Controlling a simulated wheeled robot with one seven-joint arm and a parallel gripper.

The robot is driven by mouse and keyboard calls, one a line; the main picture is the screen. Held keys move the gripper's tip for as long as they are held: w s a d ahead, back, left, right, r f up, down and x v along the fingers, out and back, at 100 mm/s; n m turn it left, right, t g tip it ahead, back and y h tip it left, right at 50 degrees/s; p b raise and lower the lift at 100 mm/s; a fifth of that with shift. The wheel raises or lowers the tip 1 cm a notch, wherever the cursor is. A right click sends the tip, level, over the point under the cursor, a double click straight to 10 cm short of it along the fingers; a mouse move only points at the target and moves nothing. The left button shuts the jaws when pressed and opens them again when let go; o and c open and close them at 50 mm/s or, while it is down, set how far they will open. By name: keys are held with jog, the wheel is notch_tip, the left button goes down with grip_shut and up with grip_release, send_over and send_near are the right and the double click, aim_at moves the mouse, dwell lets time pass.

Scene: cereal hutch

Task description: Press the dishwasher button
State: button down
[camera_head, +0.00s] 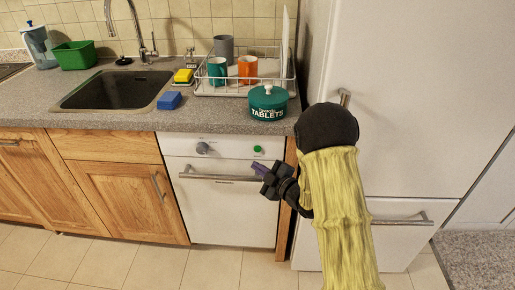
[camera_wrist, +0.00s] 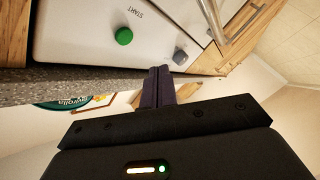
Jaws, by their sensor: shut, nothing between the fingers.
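The white dishwasher (camera_head: 222,215) sits under the counter, its door closed. The round green button (camera_head: 257,149) is at the right of its top panel. In the wrist view the green button (camera_wrist: 124,36) is beside the word START, with a grey knob (camera_wrist: 180,57) to its right. My gripper (camera_head: 258,168) is in front of the dishwasher's upper right, just below the button in the head view. In the wrist view my gripper (camera_wrist: 159,70) has its purple-dark fingers together and empty, pointing at the panel between button and knob. A gap shows between fingertips and button.
A metal bar handle (camera_head: 220,178) crosses the dishwasher door below the panel. A green tablets tub (camera_head: 268,104) stands on the counter above, near a dish rack (camera_head: 246,90) with mugs. A tall white fridge (camera_head: 400,110) stands to the right. The floor before the dishwasher is clear.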

aim_at(257, 149)
jog(key=w, duration=0.4)
jog(key=shift+w+d, duration=0.1)
jog(key=shift+w, duration=0.3)
jog(key=shift+w, duration=0.2)
dwell(1.6)
jog(key=shift+w, duration=0.25)
jog(key=shift+w, duration=0.35)
dwell(0.7)
jog(key=shift+s+b, duration=0.5)
jog(key=shift+s, duration=0.3)
jog(key=shift+s, duration=0.1)
